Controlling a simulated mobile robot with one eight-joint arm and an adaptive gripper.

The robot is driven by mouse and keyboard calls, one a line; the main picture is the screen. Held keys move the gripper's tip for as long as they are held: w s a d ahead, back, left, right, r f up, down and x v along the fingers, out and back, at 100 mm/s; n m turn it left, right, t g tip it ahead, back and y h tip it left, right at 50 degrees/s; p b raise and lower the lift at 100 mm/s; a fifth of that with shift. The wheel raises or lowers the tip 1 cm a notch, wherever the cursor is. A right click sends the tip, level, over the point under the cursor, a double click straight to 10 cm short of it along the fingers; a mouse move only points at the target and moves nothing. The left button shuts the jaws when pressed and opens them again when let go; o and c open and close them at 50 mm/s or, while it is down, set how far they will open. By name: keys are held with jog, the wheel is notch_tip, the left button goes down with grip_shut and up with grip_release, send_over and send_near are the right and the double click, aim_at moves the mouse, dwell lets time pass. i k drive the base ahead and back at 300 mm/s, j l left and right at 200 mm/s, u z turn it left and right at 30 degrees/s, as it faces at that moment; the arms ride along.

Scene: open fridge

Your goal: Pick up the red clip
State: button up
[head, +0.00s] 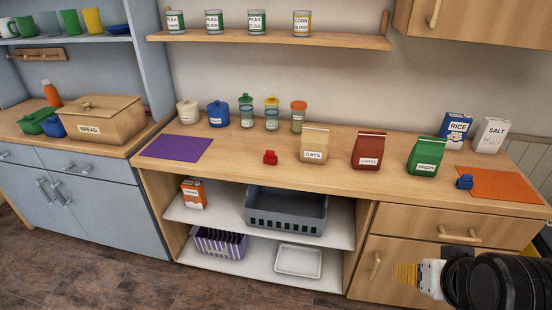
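A small red clip (270,157) rests on the wooden counter, left of the tan oats bag and well apart from it. No held object can be made out.
Oats (314,144), red (368,150) and green (427,157) bags stand right of the clip; several jars (271,113) stand behind it. Counter around the red clip is clear toward the purple mat (178,148).

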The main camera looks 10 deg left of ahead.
aim_at(270, 158)
jog(key=i+j+u, duration=0.2)
jog(key=i+j, duration=0.15)
jog(key=i+j+u, duration=0.2)
jog(key=i, duration=0.35)
jog(key=i+j+u, duration=0.2)
jog(key=i, duration=0.3)
